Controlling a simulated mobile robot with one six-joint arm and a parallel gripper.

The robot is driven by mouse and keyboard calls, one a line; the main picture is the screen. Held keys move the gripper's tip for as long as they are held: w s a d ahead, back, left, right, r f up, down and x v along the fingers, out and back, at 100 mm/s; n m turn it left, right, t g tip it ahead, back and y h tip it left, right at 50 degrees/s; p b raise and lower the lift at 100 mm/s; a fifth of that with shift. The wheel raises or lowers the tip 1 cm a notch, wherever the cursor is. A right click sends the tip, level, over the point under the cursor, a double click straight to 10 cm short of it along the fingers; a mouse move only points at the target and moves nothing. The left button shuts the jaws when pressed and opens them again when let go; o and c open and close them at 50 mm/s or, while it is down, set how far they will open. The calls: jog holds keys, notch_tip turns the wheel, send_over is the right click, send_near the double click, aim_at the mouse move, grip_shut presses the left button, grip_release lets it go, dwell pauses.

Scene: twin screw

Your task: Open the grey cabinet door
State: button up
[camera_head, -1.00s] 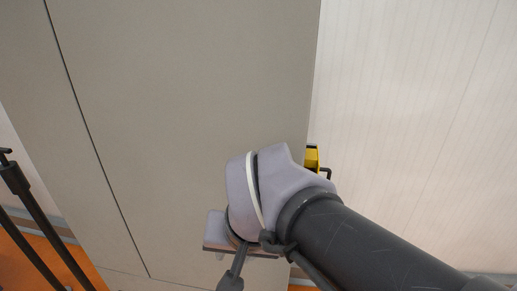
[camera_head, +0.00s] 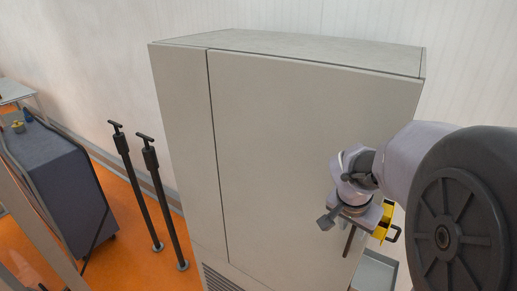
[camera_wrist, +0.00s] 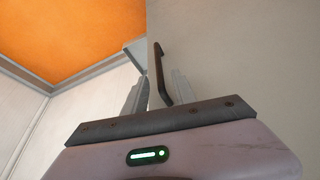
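The grey cabinet (camera_head: 190,130) stands upright in the middle of the head view. Its wide front door (camera_head: 280,150) lies flush and looks closed, with a vertical seam on its left. A black bar handle (camera_head: 349,241) shows low on the door's right side; it also shows in the wrist view (camera_wrist: 159,68). My gripper is at the door's right side, over the handle's upper part in the head view. In the wrist view my gripper (camera_wrist: 158,88) has its two fingers apart, with the near end of the handle appearing between them. I cannot tell whether they touch it.
A yellow part (camera_head: 382,222) with a black lever sticks out at the cabinet's right side. Two black posts (camera_head: 150,165) stand left of the cabinet, and a dark cart (camera_head: 62,180) is farther left. Orange floor (camera_head: 140,225) lies open between them.

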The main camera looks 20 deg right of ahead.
aim_at(352, 232)
jog(key=x, duration=0.4)
jog(key=shift+f, duration=0.25)
grip_shut()
dwell(1.2)
